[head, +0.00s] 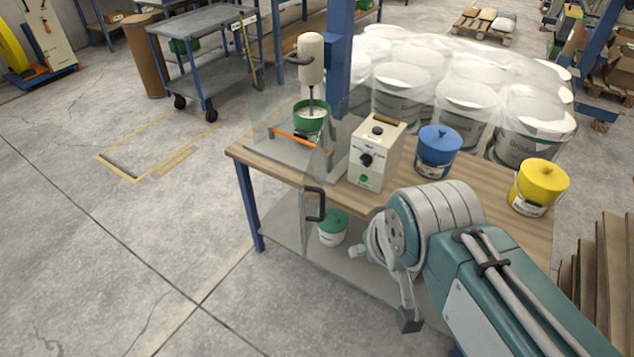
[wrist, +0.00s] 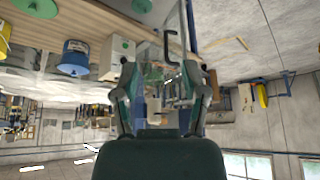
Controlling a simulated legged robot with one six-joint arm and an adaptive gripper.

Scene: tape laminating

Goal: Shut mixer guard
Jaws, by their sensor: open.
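The mixer (head: 311,62) stands at the left end of the wooden workbench, over a green bowl (head: 310,118). Its clear guard door (head: 318,170) is swung open, sticking out past the bench's front edge. A black handle (head: 316,204) is on the door's free lower part. The handle (wrist: 172,45) also shows in the wrist view, beyond the fingertips. My gripper (wrist: 160,78) is open and empty, to the right of the handle in the head view and apart from it. The arm hides part of the bench front.
A control box (head: 376,152), a blue bucket (head: 437,155) and a yellow bucket (head: 540,190) stand on the bench. A green-lidded tub (head: 333,228) sits on the lower shelf. White buckets (head: 470,105) stand behind. Floor left of the bench is clear.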

